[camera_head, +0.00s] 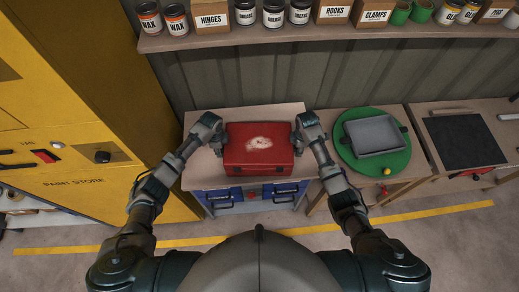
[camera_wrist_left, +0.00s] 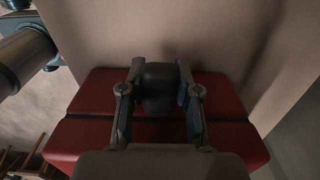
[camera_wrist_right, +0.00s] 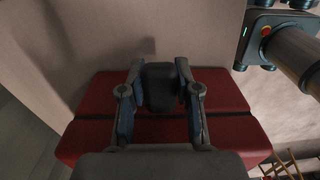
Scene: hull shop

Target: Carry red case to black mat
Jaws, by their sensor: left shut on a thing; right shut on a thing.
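The red case (camera_head: 259,150), with a pale worn patch on its lid, is on the wooden bench top (camera_head: 203,175) at the centre of the head view. My left gripper (camera_head: 216,143) is at its left end and my right gripper (camera_head: 300,140) at its right end. In the left wrist view the left gripper (camera_wrist_left: 160,95) is shut on a dark handle on the end of the case. In the right wrist view the right gripper (camera_wrist_right: 160,95) is shut on a matching dark handle. The black mat (camera_head: 463,141) lies on the far right table, bare and apart from the case.
A green round board (camera_head: 349,160) with a grey tray (camera_head: 375,134) and a small yellow knob stands on the table between. A shelf (camera_head: 330,32) of cans and boxes runs above. The yellow paint store cabinet (camera_head: 80,110) is at left. Open floor lies before the benches.

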